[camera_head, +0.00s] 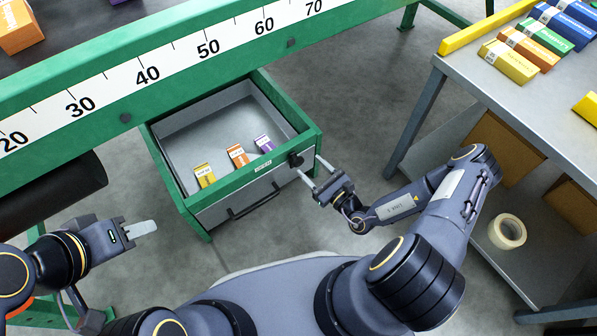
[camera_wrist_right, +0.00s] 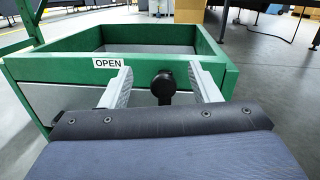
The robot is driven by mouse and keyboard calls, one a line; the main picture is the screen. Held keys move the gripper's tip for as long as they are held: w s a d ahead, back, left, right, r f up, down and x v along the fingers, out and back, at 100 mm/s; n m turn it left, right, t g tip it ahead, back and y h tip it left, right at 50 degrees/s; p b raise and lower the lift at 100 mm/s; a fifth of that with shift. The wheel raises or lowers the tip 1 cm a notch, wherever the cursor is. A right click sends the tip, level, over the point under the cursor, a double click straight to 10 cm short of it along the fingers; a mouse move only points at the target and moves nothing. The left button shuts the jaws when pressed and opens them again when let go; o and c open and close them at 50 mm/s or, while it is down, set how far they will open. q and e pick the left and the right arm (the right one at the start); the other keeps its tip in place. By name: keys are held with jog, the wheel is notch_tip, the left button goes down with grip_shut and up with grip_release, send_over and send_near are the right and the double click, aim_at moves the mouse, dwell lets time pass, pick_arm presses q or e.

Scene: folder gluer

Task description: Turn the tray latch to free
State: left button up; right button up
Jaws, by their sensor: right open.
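The tray (camera_head: 309,138) is a grey drawer with a green frame, standing out from under the green machine frame. Its latch is a black knob (camera_head: 295,160) at the right end of the front. In the right wrist view the latch (camera_wrist_right: 163,84) has a round head and a short stem hanging down. A white label (camera_wrist_right: 107,63) reading OPEN is left of it. My right gripper (camera_head: 310,168) is open in front of the latch. In the right wrist view its fingers (camera_wrist_right: 161,82) are either side of the latch, apart from it. My left gripper (camera_head: 145,228) is far left, away from the tray.
The tray holds yellow (camera_head: 204,175), orange (camera_head: 238,155) and purple (camera_head: 264,143) cartons. A black handle (camera_head: 254,203) is on its front. A numbered scale (camera_head: 180,58) runs above. A grey table (camera_head: 480,85) with several cartons stands right, with a tape roll (camera_head: 507,231) below.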

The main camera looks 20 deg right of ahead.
aim_at(300, 163)
jog(key=w+f+b, duration=0.1)
jog(key=w, duration=0.1)
jog(key=w+a+f+m+h+b, duration=0.1)
jog(key=w+f, duration=0.1)
jog(key=w+a+f+m+h+b, duration=0.1)
jog(key=w, duration=0.1)
jog(key=shift+a+f, duration=0.25)
jog(key=shift+f, duration=0.15)
jog(key=shift+w+a+r, duration=0.1)
jog(key=shift+w+a, duration=0.05)
jog(key=shift+w, duration=0.25)
pick_arm(q)
notch_tip(300, 163, down, 4)
jog(key=shift+f, duration=0.2)
pick_arm(e)
jog(key=shift+c, duration=0.4)
grip_shut()
